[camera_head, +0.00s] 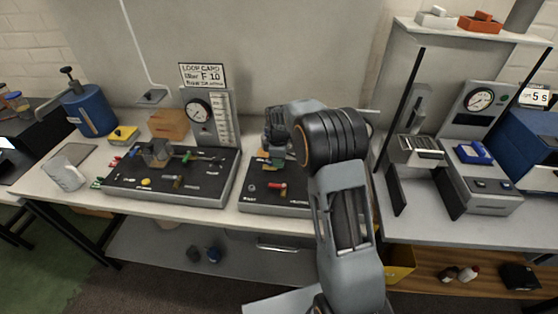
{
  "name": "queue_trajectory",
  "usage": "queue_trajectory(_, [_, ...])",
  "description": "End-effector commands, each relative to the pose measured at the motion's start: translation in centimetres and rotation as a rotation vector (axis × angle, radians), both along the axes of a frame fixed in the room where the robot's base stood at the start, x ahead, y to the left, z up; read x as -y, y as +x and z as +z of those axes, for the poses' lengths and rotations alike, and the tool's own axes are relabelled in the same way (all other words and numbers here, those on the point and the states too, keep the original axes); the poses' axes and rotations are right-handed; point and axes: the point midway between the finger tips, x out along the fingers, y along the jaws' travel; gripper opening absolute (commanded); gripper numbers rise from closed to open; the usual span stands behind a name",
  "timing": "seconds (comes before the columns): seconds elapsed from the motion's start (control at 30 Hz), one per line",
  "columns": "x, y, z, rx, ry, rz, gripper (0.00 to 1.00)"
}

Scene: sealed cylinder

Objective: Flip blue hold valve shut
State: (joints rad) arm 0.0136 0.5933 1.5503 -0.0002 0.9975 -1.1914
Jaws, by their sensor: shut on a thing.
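My gripper (274,147) is low over the back of the right black valve panel (262,205), left of my wrist. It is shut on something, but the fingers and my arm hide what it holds. I cannot make out a blue valve handle for certain on this panel. A red handle (277,186) shows in front of my gripper.
A gauge stand (198,112) with a sign above it stands behind the left panel. A blue cylinder (88,110), a yellow item (123,135) and a clear jug (64,172) are at the left. A grey machine (482,190) and a shelf frame (400,95) stand at the right.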

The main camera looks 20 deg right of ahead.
Motion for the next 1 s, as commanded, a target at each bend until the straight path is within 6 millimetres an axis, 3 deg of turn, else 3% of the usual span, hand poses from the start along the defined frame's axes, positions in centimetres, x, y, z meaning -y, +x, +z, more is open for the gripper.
queue_trajectory(0.1, [0.0,0.0,0.0,-0.001,0.0,0.0,0.0])
queue_trajectory(0.47, [-0.1,-0.1,0.0,-0.001,0.0,-0.042,0.0])
queue_trajectory(1.0, [-0.9,-1.2,-0.1,0.0,0.0,-0.482,0.0])
